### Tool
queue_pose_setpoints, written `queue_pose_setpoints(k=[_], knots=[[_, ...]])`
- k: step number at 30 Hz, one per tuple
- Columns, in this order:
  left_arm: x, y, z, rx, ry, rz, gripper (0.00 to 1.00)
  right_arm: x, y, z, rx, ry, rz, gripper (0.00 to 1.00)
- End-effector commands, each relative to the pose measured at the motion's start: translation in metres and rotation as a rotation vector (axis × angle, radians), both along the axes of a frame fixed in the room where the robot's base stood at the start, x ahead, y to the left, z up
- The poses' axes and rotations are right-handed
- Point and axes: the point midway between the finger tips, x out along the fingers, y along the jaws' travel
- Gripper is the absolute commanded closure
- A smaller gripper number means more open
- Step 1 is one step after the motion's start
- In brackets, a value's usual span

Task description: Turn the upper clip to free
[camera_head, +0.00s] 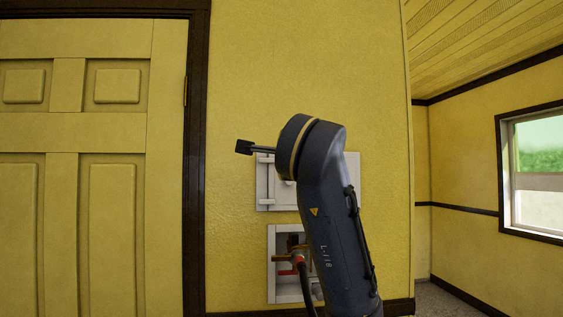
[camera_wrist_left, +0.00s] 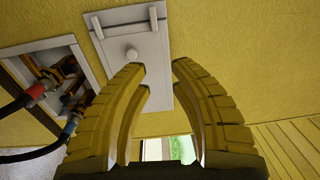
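A white panel (camera_head: 350,175) is mounted on the yellow wall, partly hidden behind my left arm in the head view. In the left wrist view the panel (camera_wrist_left: 158,85) shows a round knob (camera_wrist_left: 132,55) and two white bar-shaped clips near one edge. The clip farther from the valve box appears to be the upper clip (camera_wrist_left: 153,19); the other is the lower clip (camera_wrist_left: 97,27). My left gripper (camera_wrist_left: 159,68) is open and empty, with its fingertips in front of the panel. The clips are beyond the fingertips. The arm hides this gripper in the head view.
A recessed valve box (camera_head: 271,285) with a hose sits below the panel; two hoses show in the left wrist view. A yellow door (camera_head: 125,180) with dark trim stands at left. A window (camera_head: 540,165) is at right. The wall above the panel is bare.

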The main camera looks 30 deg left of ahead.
Motion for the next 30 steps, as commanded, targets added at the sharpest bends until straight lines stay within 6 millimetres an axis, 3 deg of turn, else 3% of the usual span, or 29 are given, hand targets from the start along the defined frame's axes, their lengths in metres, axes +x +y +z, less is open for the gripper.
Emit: queue_pose_setpoints(k=[3,8,30], knots=[[-0.016,0.015,0.0,-0.028,0.017,0.011,0.77,0.0,0.0,0.0,0.0,0.0,0.0,0.56],[-0.017,0.025,-0.001,-0.037,0.029,0.015,0.77,0.0,0.0,0.0,0.0,0.0,0.0,0.56],[0.081,0.099,-0.002,-0.036,0.031,0.017,0.77,0.001,0.0,0.0,0.0,-0.001,0.0,0.56]])
